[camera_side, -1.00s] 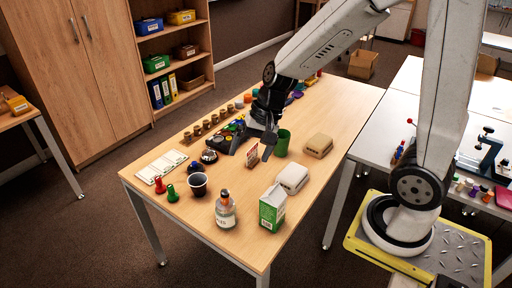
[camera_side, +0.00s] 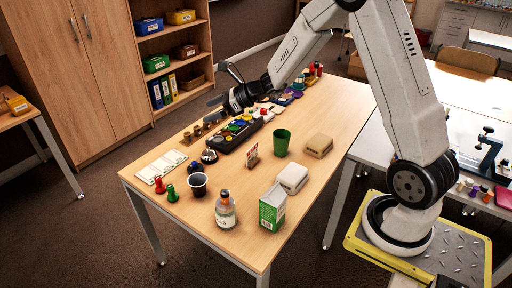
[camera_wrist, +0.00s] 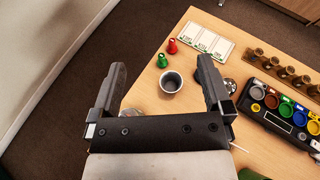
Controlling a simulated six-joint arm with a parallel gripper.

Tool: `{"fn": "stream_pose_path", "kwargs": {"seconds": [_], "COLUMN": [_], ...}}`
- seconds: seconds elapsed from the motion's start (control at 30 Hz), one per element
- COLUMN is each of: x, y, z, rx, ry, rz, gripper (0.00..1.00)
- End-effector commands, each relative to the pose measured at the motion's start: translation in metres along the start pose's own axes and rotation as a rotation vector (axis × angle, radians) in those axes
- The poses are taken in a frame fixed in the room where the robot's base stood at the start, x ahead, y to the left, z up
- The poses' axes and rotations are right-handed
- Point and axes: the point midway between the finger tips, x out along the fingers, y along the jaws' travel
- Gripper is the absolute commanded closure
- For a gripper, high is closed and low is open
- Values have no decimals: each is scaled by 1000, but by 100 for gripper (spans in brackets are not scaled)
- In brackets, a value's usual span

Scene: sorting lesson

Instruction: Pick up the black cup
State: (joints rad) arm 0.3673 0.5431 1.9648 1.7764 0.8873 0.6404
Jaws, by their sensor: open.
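The black cup (camera_side: 198,192) stands upright near the left front of the wooden table in the side view, with a pale rim and a dark inside. In the wrist view the black cup (camera_wrist: 171,84) shows from above, between the two fingers in the picture but beyond them. My gripper (camera_side: 222,85) is open and empty, raised over the table's far left edge and well apart from the cup. Its two dark fingers (camera_wrist: 161,66) are spread wide in the wrist view.
Red (camera_side: 160,185) and green (camera_side: 172,193) pegs stand left of the cup. A bottle (camera_side: 226,214), green carton (camera_side: 271,209), green cup (camera_side: 282,141), white box (camera_side: 292,179) and beige box (camera_side: 319,146) stand to the right. A dark sorting tray (camera_side: 229,143) with coloured bowls lies behind.

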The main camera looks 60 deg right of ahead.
Motion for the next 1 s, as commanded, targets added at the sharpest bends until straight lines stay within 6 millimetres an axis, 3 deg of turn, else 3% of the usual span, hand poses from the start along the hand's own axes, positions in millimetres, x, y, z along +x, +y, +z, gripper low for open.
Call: {"fn": "stream_pose_path", "kwargs": {"seconds": [0.07,0.6,1.0], "x": [0,62,104], "y": [-19,-6,-2], "z": [-3,-137,-227], "rx": [91,75,71], "ry": [-43,-31,-33], "rz": [-54,-40,-40], "gripper": [0,0,0]}}
